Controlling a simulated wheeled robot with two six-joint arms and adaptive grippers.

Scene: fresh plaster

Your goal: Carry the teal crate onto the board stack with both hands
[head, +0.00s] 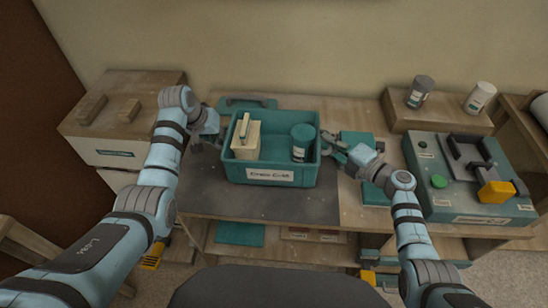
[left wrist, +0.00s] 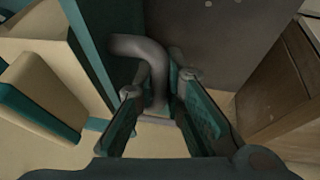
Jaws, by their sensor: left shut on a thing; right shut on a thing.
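The teal crate (head: 232,172) is upright over the dark mat on the bench, at the centre of the head view. I cannot tell whether it touches the mat. It holds a cream container (head: 246,142) and a teal can (head: 301,143). My left gripper (head: 221,138) is at its left side; the left wrist view shows the fingers (left wrist: 158,115) shut on a grey curved handle (left wrist: 152,60) beside the crate wall (left wrist: 92,50). My right gripper (head: 328,143) is shut at the right side, its grip partly hidden. A white-sided stack with a wooden top (head: 120,133), probably the board stack, stands left.
Two wooden blocks (head: 92,108) lie on the left stack. A teal case (head: 248,102) lies behind the crate. Teal boxes (head: 357,139) are under my right arm. A teal machine (head: 470,205) and a wooden block with two cans (head: 437,115) stand right. Bare mat (head: 260,205) shows in front.

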